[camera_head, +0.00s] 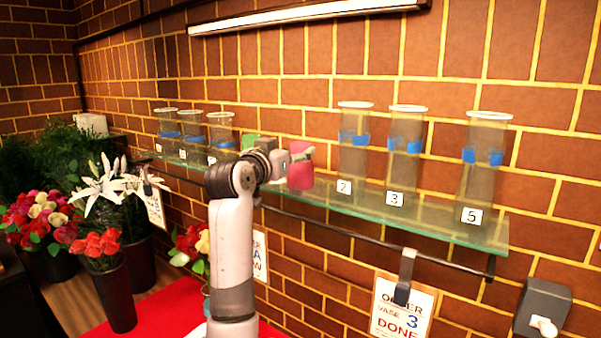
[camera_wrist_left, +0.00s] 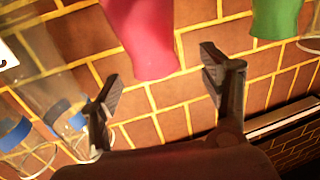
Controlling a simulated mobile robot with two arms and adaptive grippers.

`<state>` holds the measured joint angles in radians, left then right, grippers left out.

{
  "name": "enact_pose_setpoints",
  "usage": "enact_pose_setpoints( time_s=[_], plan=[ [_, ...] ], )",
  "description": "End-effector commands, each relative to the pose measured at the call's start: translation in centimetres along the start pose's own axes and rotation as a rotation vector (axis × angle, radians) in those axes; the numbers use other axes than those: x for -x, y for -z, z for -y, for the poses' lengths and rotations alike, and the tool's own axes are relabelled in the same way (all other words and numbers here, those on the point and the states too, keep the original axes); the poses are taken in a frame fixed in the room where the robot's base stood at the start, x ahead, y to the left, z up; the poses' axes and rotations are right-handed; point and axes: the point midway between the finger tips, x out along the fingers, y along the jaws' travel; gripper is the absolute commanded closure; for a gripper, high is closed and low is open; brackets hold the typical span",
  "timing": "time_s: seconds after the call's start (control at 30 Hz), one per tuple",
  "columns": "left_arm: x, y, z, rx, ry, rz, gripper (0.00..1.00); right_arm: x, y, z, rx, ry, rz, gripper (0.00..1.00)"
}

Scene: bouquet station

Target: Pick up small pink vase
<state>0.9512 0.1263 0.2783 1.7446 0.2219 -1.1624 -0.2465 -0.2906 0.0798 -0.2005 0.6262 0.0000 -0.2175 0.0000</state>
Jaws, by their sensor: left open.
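The small pink vase (camera_head: 300,172) stands on the glass shelf (camera_head: 420,213), between two groups of clear vases. In the left wrist view the pink vase (camera_wrist_left: 143,38) shows at the top, partly cut off by the frame. My left gripper (camera_head: 302,155) is in front of the vase and overlaps its upper part in the head view. In the wrist view the left gripper (camera_wrist_left: 160,78) is open, its fingers spread to either side of the vase's line and nothing gripped. Whether a finger touches the vase is unclear. My right gripper is out of view.
A green vase (camera_head: 250,142) stands left of the pink one, partly behind my arm. Clear vases with blue bands stand on both sides, including numbered vase 2 (camera_head: 353,145). Flower buckets (camera_head: 115,295) stand at lower left. A rail with order cards (camera_head: 400,310) hangs below the shelf.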

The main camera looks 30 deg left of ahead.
Motion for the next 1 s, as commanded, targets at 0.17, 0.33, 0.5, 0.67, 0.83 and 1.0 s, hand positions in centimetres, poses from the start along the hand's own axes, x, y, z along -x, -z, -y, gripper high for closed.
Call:
enact_pose_setpoints(
  time_s=[0.17,0.33,0.5,0.67,0.83,1.0],
  plan=[
    [-2.1,0.6,-0.6,0.003,-0.003,0.005,0.29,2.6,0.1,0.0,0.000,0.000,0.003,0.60],
    [-4.2,0.4,-0.6,0.002,-0.003,0.004,0.29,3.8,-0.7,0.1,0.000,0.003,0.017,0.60],
    [-4.8,0.1,-0.6,0.000,-0.002,0.002,0.29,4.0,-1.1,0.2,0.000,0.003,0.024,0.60],
    [-4.8,0.1,-0.6,0.000,-0.002,0.001,0.29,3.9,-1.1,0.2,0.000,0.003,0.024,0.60],
    [-4.8,0.1,-0.6,0.000,-0.002,0.001,0.40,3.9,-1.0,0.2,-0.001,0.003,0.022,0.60],
    [-4.8,0.1,-0.6,0.000,-0.002,0.001,0.51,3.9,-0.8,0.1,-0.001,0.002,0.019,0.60]
  ],
)
